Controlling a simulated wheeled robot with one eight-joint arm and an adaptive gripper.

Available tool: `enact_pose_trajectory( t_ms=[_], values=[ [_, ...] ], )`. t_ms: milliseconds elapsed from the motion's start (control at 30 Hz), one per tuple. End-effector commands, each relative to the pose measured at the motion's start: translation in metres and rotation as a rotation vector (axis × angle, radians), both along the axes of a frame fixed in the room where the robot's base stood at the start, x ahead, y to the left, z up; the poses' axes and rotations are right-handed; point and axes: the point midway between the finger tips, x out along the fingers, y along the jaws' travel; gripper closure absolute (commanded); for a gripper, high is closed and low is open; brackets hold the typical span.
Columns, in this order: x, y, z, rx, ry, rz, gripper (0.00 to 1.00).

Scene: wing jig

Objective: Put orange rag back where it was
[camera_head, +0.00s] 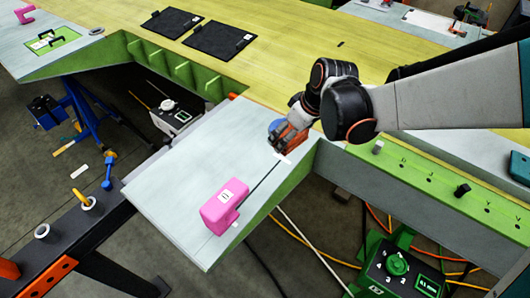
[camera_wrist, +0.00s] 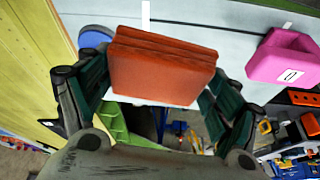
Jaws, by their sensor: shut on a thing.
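The orange rag (camera_wrist: 160,75) is a folded block between the two fingers of my gripper (camera_wrist: 152,85) in the wrist view. In the head view, my gripper (camera_head: 288,135) is low over the pale wing panel, shut on the orange rag (camera_head: 293,140), which is mostly hidden by the fingers. I cannot tell whether the rag touches the panel. A blue round object (camera_head: 276,125) is just behind the gripper; it also shows in the wrist view (camera_wrist: 97,35).
A pink block (camera_head: 220,207) stands on the pale panel (camera_head: 180,180), left and nearer. A thin dark line runs from it toward the gripper, ending near a white tag (camera_head: 283,158). Two black mats (camera_head: 218,40) lie on the yellow surface. A green box (camera_head: 398,265) stands below.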

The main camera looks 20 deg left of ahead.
Motion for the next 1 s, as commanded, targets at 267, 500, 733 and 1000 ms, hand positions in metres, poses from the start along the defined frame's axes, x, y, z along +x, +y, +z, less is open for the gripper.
enact_pose_trajectory(
  t_ms=[267, 500, 733, 1000],
  values=[
    [-0.024, 0.039, 0.046, 0.008, -0.006, 0.149, 0.40],
    [-0.025, 0.041, 0.001, 0.009, -0.007, 0.158, 0.40],
    [-0.022, 0.040, -0.052, 0.009, -0.007, 0.156, 0.40],
    [-0.021, 0.040, -0.102, 0.009, -0.007, 0.154, 0.40]
  ],
)
